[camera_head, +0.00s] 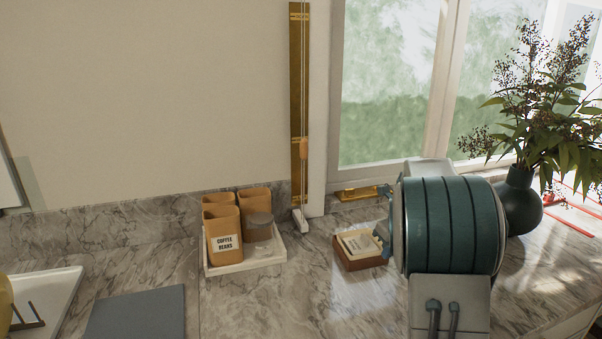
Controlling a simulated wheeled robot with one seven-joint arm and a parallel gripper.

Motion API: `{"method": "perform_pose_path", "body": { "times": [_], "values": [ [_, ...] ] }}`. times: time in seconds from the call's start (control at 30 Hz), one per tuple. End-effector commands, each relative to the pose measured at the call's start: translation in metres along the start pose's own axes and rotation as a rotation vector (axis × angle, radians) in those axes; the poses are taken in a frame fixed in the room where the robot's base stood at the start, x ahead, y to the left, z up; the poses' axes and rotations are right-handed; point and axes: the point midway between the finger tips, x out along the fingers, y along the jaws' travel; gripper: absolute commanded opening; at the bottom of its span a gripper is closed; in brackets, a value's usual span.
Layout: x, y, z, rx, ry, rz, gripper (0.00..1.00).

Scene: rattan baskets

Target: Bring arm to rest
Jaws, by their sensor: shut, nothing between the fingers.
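A teal banded cylinder with grey shell, part of my own arm, fills the right of the view in front of the counter. It blocks the view of the counter and part of the window behind it. I cannot make out any fingertips of my gripper in this view. No held object shows.
On the marble counter (330,310) stands a white tray (235,266) with tan canisters (222,226) and a grey-lidded jar (257,232). A small wooden box (358,262) and a dark vase (520,200) flank my arm. A grey board (135,314) lies at left.

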Motion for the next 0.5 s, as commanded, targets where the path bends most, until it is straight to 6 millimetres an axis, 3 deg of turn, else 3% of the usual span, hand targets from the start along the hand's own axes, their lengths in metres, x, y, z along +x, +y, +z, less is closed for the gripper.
{"method": "perform_pose_path", "body": {
  "times": [0.2,0.5],
  "values": [
    [-0.038,0.052,-0.030,-0.495,-0.028,0.025,0.00],
    [-0.074,0.125,-0.087,-1.259,-0.047,0.021,0.00]
  ]
}}
